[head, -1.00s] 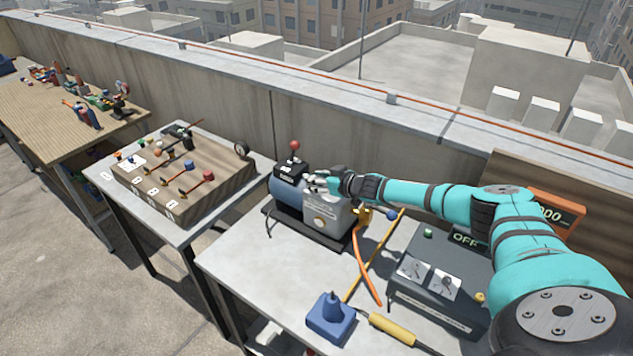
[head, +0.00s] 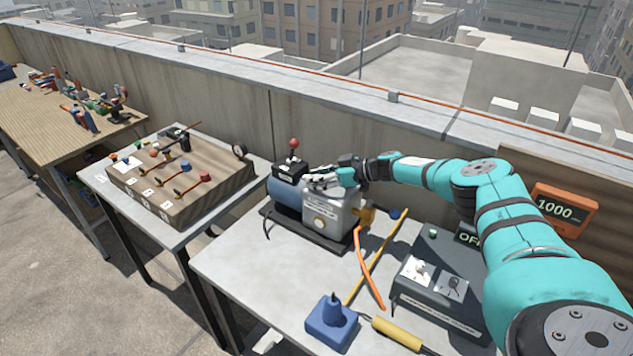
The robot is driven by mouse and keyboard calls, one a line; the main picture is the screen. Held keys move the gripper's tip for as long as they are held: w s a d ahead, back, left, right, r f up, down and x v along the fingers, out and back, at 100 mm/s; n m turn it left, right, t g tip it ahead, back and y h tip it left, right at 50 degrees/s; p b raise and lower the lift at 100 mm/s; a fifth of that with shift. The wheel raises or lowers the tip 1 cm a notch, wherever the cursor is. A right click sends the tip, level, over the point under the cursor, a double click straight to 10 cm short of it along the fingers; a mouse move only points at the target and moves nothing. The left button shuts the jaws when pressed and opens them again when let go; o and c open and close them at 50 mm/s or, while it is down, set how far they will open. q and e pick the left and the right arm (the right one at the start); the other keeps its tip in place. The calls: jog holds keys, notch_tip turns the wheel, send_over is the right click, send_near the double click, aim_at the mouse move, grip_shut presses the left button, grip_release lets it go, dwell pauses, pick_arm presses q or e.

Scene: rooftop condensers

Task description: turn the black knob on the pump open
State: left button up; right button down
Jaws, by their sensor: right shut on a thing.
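The pump (head: 332,219) stands on the grey table, with a grey body, a blue motor at its left end and a round pale disc on its front. My right gripper (head: 318,179) reaches in from the right, low over the top of the grey body. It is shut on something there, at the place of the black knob. The fingers hide the knob, so its angle cannot be told. My left gripper is not in view.
A grey switch box (head: 440,290), a blue device (head: 332,322) and an orange display reading 1000 (head: 564,210) are nearby.

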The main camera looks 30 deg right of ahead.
jog(key=shift+d, duration=0.1)
dwell(0.4)
jog(key=c, duration=0.9)
grip_release()
jog(key=shift+s+d+r, duration=0.1)
jog(key=shift+s+d, duration=0.05)
jog(key=v, duration=1.1)
jog(key=shift+d, duration=0.3)
jog(key=shift+s+r, duration=0.1)
